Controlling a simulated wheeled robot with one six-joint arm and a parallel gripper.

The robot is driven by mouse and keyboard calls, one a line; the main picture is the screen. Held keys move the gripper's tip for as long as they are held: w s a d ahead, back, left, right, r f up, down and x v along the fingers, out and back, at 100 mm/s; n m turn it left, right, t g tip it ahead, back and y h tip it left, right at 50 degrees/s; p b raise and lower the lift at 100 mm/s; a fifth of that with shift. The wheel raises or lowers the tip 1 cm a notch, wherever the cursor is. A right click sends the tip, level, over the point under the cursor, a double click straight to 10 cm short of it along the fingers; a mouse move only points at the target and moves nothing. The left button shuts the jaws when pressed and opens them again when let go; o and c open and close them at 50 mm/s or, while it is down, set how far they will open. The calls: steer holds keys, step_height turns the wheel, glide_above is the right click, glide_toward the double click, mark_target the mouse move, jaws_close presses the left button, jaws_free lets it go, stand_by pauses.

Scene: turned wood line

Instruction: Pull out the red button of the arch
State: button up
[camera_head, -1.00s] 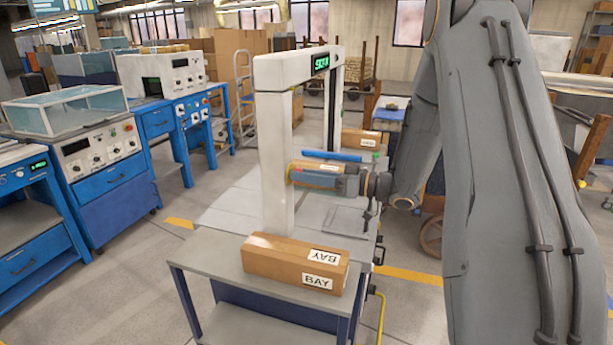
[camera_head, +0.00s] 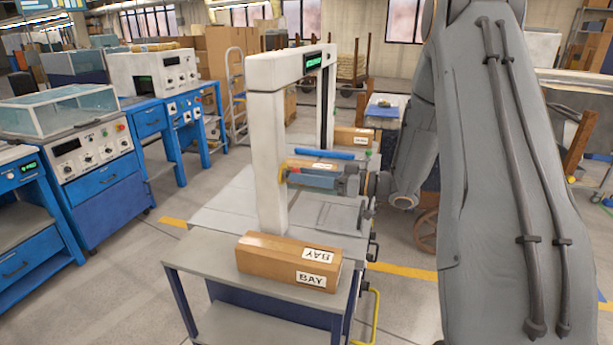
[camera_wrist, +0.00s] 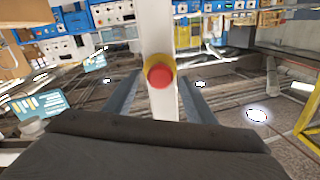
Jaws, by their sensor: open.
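The white arch (camera_head: 267,150) stands over a grey table, with a lit green display on its crossbeam. The red button (camera_wrist: 159,76), with a yellow collar behind it, is on the near arch post (camera_wrist: 156,30) in the wrist view. My gripper (camera_wrist: 160,82) is open, with one finger on each side of the button. Gaps show between the fingers and the button. In the head view my gripper (camera_head: 300,180) lies level beside the post, and its fingers largely hide the button.
A cardboard box (camera_head: 270,260) marked BAY lies on the table's near end. Another box (camera_head: 352,138) lies beyond the arch, near a blue bar (camera_head: 325,154). Blue machine benches (camera_head: 95,165) stand at left. Open floor lies between them and the table.

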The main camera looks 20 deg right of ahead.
steer(key=b+v, duration=0.2)
steer(key=v, duration=0.5)
steer(key=shift+s+d, duration=0.25)
steer(key=shift+d, duration=0.1)
steer(key=shift+s, duration=0.1)
